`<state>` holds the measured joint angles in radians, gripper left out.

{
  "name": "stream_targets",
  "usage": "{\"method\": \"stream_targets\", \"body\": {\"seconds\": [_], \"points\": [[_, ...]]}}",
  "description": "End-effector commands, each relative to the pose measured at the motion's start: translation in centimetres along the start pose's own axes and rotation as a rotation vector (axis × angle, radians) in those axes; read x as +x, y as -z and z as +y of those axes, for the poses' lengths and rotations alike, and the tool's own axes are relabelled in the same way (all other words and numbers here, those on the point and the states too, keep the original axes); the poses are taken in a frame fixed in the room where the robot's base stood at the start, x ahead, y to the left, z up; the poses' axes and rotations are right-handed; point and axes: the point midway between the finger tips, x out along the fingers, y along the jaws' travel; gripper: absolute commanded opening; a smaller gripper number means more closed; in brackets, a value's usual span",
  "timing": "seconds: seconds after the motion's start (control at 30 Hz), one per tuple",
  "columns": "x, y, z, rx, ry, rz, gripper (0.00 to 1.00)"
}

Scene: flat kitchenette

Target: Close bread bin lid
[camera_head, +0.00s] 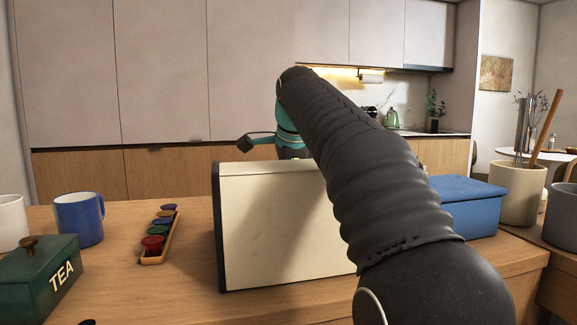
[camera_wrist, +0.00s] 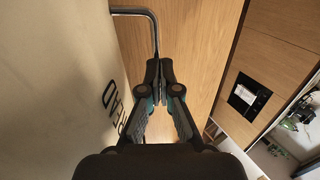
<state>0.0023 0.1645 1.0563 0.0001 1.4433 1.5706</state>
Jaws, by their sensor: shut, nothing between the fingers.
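The bread bin (camera_head: 280,235) is a cream box with dark edges on the counter, with a plain cream face towards me in the head view. In the wrist view, a cream face of the bread bin (camera_wrist: 60,60) with dark lettering fills the left side. A thin grey bar handle (camera_wrist: 152,25) sticks out from it at the top. My gripper (camera_wrist: 160,72) is shut and empty, its fingertips close to the bent end of the bar; I cannot tell whether they touch. In the head view my arm covers part of the bin. The lid's position is not clear.
A blue box (camera_head: 465,205) stands right of the bin, with a cream utensil crock (camera_head: 517,195) beyond. To the left are a tray of coloured capsules (camera_head: 160,235), a blue mug (camera_head: 78,220) and a green tea box (camera_head: 38,280). Some counter is clear left of the bin.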

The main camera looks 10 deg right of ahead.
Motion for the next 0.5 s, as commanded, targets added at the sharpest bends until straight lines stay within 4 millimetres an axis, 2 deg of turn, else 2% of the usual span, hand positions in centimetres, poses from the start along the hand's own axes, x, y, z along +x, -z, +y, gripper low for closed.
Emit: {"method": "stream_targets", "body": {"seconds": [0.33, 0.5], "points": [[-0.2, 0.0, 0.0, 0.000, -0.001, 0.000, 0.00], [-1.9, 0.1, -0.2, 0.002, 0.000, 0.001, 0.00]]}}
